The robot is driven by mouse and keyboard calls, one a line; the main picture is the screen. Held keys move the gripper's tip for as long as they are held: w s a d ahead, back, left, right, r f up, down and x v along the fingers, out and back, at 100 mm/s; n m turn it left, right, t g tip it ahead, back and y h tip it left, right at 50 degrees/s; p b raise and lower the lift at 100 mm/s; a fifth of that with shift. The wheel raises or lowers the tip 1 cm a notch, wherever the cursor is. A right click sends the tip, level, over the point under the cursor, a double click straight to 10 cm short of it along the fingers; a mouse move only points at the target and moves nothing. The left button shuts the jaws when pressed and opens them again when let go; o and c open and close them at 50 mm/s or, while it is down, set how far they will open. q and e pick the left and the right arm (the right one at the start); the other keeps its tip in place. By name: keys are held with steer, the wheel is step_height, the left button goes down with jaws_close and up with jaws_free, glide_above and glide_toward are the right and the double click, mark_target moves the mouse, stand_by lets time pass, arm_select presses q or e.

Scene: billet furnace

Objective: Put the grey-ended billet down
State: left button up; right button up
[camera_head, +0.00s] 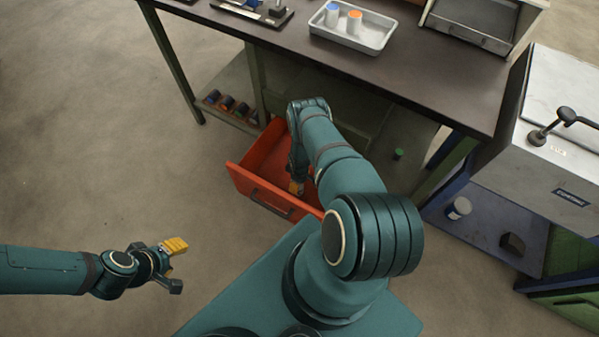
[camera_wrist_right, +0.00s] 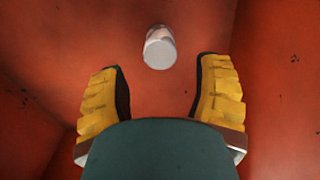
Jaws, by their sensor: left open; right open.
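The grey-ended billet (camera_wrist_right: 160,48) is in the right wrist view, inside the open orange drawer (camera_head: 250,183). Its pale grey end faces the camera, and part of its side shows behind that end. My right gripper (camera_head: 297,187) reaches down into the drawer. In the right wrist view its yellow fingers (camera_wrist_right: 161,95) are wide apart, with the billet beyond the gap and touching neither finger. The billet is not visible in the head view, where my right arm covers part of the drawer. My left gripper (camera_head: 176,265) is open and empty above the floor at left.
A grey tray (camera_head: 343,41) with a blue-ended and an orange-ended billet stands on the dark worktop (camera_head: 400,75). Several billets lie on the low shelf (camera_head: 232,104) at left. A green-ended piece (camera_head: 399,154) lies under the table. A furnace (camera_head: 555,150) stands at right. The left floor is clear.

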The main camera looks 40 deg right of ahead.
step_height(320, 180, up, 8)
steer(key=p, duration=0.2)
steer(key=shift+r, duration=0.2)
stand_by(0.4)
